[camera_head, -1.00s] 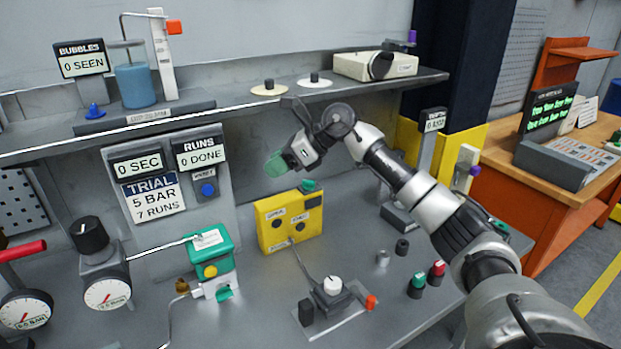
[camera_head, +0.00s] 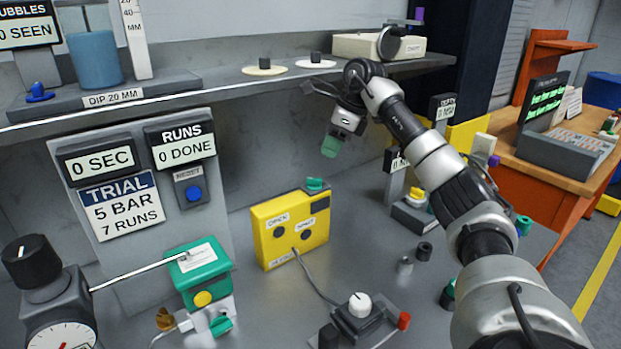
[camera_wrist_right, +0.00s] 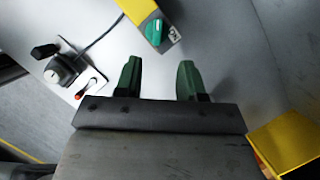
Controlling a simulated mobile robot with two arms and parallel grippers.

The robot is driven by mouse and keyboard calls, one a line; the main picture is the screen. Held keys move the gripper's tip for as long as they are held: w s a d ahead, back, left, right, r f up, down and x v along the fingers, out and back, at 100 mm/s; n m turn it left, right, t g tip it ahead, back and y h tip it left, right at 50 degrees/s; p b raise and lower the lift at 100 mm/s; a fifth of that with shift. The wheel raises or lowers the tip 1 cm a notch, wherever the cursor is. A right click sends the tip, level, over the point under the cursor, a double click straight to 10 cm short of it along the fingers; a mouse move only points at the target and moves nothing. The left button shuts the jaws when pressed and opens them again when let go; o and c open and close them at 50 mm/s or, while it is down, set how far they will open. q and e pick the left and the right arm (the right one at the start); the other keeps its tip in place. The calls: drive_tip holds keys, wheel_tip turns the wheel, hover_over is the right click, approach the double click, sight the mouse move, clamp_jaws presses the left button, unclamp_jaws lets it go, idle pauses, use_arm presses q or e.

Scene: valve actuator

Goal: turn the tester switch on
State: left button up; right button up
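The yellow tester box (camera_head: 262,243) stands on the bench, with two dark round lamps labelled OPEN and SHUT on its front. A green switch knob (camera_head: 315,184) sits on its top right corner. My right gripper (camera_head: 330,146) is above and apart from that knob, its green fingertips pointing down. In the right wrist view, the two fingers (camera_wrist_right: 158,78) are spread with nothing between them. The green knob (camera_wrist_right: 154,30) lies beyond the fingertips there, on the end of the yellow box. My left gripper is not in view.
A shelf (camera_head: 220,91) runs behind and above the gripper. A green-topped valve unit (camera_head: 200,275) stands left of the tester. A white-knobbed switch (camera_head: 360,305), joined by a cable, lies in front. Small dark cylinders and a yellow-topped device stand to the right.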

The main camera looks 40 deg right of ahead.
sight(316, 179)
drive_tip(key=x, duration=0.4)
drive_tip(key=shift+s+a+f, duration=0.2)
drive_tip(key=shift+s+f, duration=0.15)
drive_tip(key=x, duration=0.3)
drive_tip(key=shift+w+f+p, duration=0.25)
drive_tip(key=shift+w+p, duration=0.1)
drive_tip(key=shift+w, duration=0.05)
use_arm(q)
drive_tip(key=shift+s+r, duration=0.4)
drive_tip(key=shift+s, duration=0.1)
use_arm(e)
drive_tip(key=shift+a+f, duration=0.1)
drive_tip(key=shift+f, duration=0.15)
drive_tip(key=shift+c, duration=0.3)
drive_tip(key=c, duration=0.5)
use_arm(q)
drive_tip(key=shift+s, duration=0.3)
use_arm(e)
clamp_jaws()
